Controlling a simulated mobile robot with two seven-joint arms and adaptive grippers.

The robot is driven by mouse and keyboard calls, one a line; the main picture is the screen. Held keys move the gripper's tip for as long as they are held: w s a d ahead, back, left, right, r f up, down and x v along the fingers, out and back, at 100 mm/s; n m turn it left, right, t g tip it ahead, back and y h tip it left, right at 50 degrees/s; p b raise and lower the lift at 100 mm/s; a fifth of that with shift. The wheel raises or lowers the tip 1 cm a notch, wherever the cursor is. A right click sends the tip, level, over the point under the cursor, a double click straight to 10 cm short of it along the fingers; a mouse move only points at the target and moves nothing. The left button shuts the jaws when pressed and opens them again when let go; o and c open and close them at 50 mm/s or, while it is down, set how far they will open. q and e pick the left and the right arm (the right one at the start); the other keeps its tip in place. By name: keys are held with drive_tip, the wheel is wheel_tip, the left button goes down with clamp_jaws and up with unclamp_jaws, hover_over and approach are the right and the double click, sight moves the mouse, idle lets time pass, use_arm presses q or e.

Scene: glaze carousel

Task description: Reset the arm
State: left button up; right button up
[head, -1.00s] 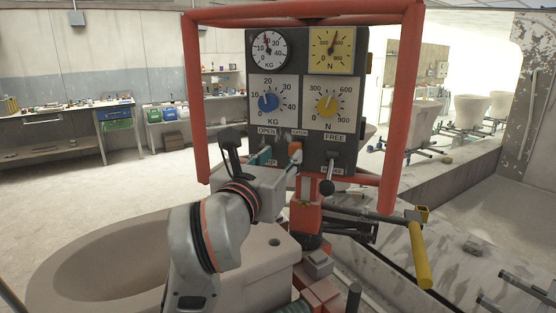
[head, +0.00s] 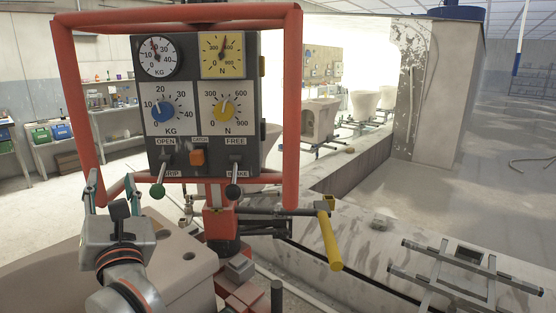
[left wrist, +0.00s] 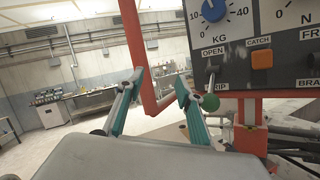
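My left gripper (head: 111,184) is at the lower left of the head view, apart from the control panel (head: 222,72). Its two teal fingers are spread and nothing is between them. In the left wrist view the open fingertips (left wrist: 159,82) are in front of the red frame's lower corner, left of the green-knobbed lever. That lever (head: 157,190), under the OPEN label, hangs down by the GRIP label. The black-knobbed lever (head: 233,191), under FREE, hangs down by the BRAKE label. The orange catch button (head: 197,157) is between them. My right gripper is out of view.
A red tube frame (head: 291,110) surrounds the panel. A yellow handle (head: 329,240) sticks out at the right. A metal rack (head: 470,278) is at the lower right.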

use_arm(q)
drive_tip(key=s+d+f+m+t+h, duration=0.2)
drive_tip(key=d+f+m+h, duration=0.55)
drive_tip(key=f+m, duration=0.65)
drive_tip(key=s+d+f+m+t+h, duration=0.15)
drive_tip(key=d+f+m+h, duration=0.6)
drive_tip(key=m, duration=1.05)
drive_tip(key=s+a+f+m+g, duration=0.1)
drive_tip(key=s+f+m+g, duration=0.2)
drive_tip(key=f, duration=0.8)
drive_tip(key=s+a+f+m+g, duration=0.1)
drive_tip(key=s+f+m+g, duration=0.2)
drive_tip(key=s+f, duration=0.5)
drive_tip(key=s+a+f+m+g, duration=0.1)
drive_tip(key=s+f+m+g, duration=0.3)
drive_tip(key=f, duration=1.2)
drive_tip(key=shift+s+f+g+y, duration=0.15)
drive_tip(key=shift+s+g+y, duration=0.3)
drive_tip(key=shift+s, duration=0.2)
